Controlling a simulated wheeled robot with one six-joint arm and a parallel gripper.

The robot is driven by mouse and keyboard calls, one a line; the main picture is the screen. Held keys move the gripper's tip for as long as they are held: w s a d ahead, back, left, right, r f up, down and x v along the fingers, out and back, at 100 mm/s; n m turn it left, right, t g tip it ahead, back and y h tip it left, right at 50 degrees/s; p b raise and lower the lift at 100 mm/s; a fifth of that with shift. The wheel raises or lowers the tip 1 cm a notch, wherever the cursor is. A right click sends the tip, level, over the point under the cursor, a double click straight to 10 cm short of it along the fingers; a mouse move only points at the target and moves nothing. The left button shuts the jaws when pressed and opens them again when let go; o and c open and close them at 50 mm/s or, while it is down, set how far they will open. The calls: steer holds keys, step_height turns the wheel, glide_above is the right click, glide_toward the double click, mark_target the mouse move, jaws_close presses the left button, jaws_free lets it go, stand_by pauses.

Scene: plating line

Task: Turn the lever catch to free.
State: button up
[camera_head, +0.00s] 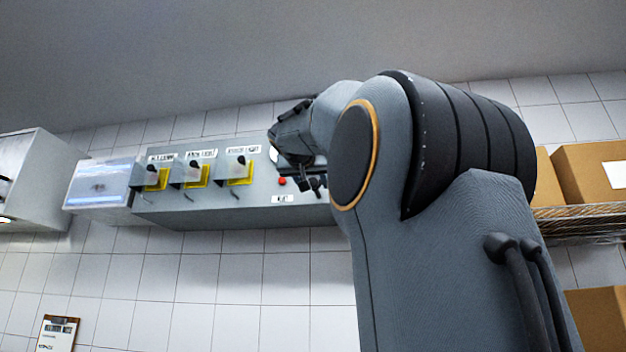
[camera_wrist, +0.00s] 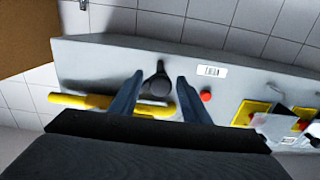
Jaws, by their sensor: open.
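A black lever (camera_wrist: 158,84) with a rounded knob stands on the grey panel (camera_wrist: 90,62) in the wrist view; it looks like the lever catch. My gripper (camera_wrist: 160,76) is open, with one finger on each side of the lever. I cannot tell whether either finger touches it. A yellow bar (camera_wrist: 75,101) lies across the panel on the left and passes behind the fingers. In the head view my gripper (camera_head: 312,184) is at the right part of the panel (camera_head: 210,217), and my arm hides the lever there.
A red button (camera_wrist: 206,96) and a white label (camera_wrist: 212,72) are close right of the fingers. Cardboard boxes (camera_head: 590,175) stand on a wire shelf (camera_head: 580,216) at right.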

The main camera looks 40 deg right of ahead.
steer(key=c, duration=1)
steer(key=shift+c, duration=0.2)
steer(key=shift+n, duration=0.5)
steer(key=n, duration=0.3)
steer(key=shift+n+b, duration=0.3)
steer(key=shift+n, duration=0.1)
steer(key=n, duration=0.4)
steer(key=shift+w+a, duration=0.1)
steer(key=n+p, duration=0.1)
steer(key=n, duration=0.4)
steer(key=shift+f, duration=0.1)
steer(key=shift+n+p, duration=0.8)
steer(key=shift+n, duration=1.2)
steer(key=shift+f, duration=0.1)
